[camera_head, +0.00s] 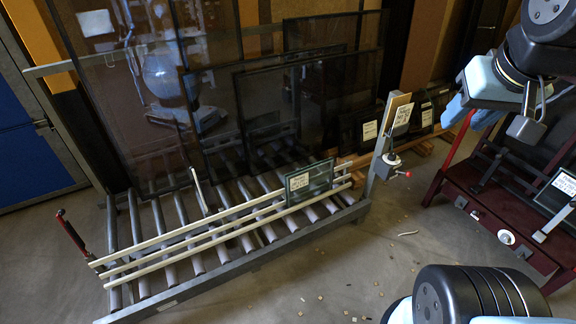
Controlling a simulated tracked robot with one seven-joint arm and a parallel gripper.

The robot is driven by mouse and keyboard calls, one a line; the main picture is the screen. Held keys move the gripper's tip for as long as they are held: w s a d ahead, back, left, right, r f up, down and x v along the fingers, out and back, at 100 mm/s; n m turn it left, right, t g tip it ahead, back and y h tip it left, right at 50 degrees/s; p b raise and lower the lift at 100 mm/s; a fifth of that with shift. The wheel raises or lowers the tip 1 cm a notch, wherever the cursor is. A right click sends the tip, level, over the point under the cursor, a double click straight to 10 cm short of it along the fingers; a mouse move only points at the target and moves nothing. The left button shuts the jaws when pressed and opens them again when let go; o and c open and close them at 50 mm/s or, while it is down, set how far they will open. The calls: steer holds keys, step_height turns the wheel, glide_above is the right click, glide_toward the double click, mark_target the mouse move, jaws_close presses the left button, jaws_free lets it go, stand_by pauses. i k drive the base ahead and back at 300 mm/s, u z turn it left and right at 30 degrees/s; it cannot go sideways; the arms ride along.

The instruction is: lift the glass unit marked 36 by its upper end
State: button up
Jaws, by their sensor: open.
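Several glass units carry white labels, but the lettering is too small to read, so I cannot tell which is marked 36. A small greenish glass unit (322,180) leans at the front rails of the roller frame and has a label at its upper left. A small dark-framed unit (556,196) with a label stands on the red rack at the right. My gripper (468,110) seems to be the light-blue end of the arm at the upper right. It is open and empty, apart from both units. Its fingers are hard to make out.
Large dark glass panes (120,90) stand on the roller frame (205,270). A grey post (385,145) rises at its right end. Further labelled panes (372,128) lean behind it. The dark red rack (478,200) is at the right. The floor between is free except for small debris.

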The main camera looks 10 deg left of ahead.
mark_target(307, 182)
steer(key=u, duration=0.35)
steer(key=i, duration=1.3)
steer(key=u, duration=0.35)
steer(key=k, duration=0.9)
steer(key=u, duration=0.15)
steer(key=i, duration=0.95)
steer(key=z, duration=0.05)
